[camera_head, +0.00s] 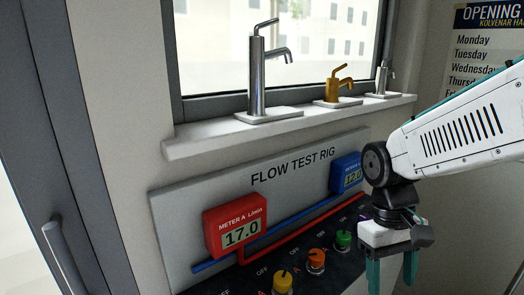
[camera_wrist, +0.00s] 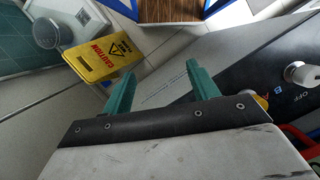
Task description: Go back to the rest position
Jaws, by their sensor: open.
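My gripper (camera_head: 391,268) hangs pointing down at the right of the head view, in front of the flow test rig panel. In the wrist view its two green fingers (camera_wrist: 160,92) stand apart with nothing between them. My white arm reaches in from the right edge. The fingertips run to the bottom of the head view. The flow test rig (camera_head: 293,180) has a red meter A (camera_head: 235,226) reading 17.0 and a blue meter (camera_head: 346,173) reading about 12.0, partly behind my arm.
Yellow (camera_head: 282,281), orange (camera_head: 316,261) and green (camera_head: 343,240) knobs sit on the dark control panel. Three taps stand on the window sill (camera_head: 185,147) above. A yellow caution sign (camera_wrist: 101,50) is on the floor in the wrist view. A door handle (camera_head: 62,258) is at the left.

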